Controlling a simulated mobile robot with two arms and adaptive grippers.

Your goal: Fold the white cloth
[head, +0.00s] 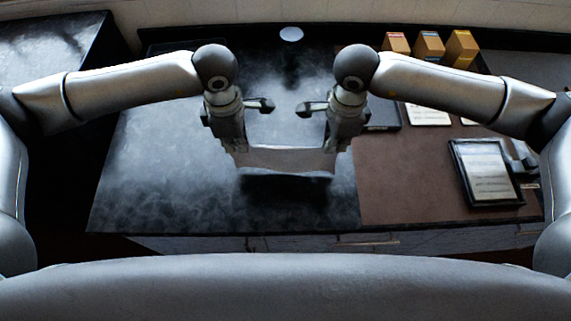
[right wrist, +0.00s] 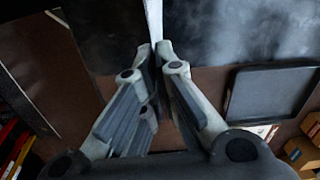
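The white cloth (head: 288,160) is stretched between my two grippers over the dark table, near the middle of the head view. A dark shadow lies below its front edge, so it appears raised off the table. My left gripper (head: 237,146) is at the cloth's left end and appears shut on it. My right gripper (head: 337,146) is at its right end. In the right wrist view the fingertips of my right gripper (right wrist: 163,50) are closed together on the cloth (right wrist: 153,18), which shows there as a narrow pale strip, nearly edge-on.
A brown mat (head: 400,185) covers the table's right part, with a framed document (head: 487,172) on it. Several boxes (head: 428,46) stand at the back right. A pale round object (head: 291,34) lies at the back. The black tabletop (head: 155,175) is clear on the left.

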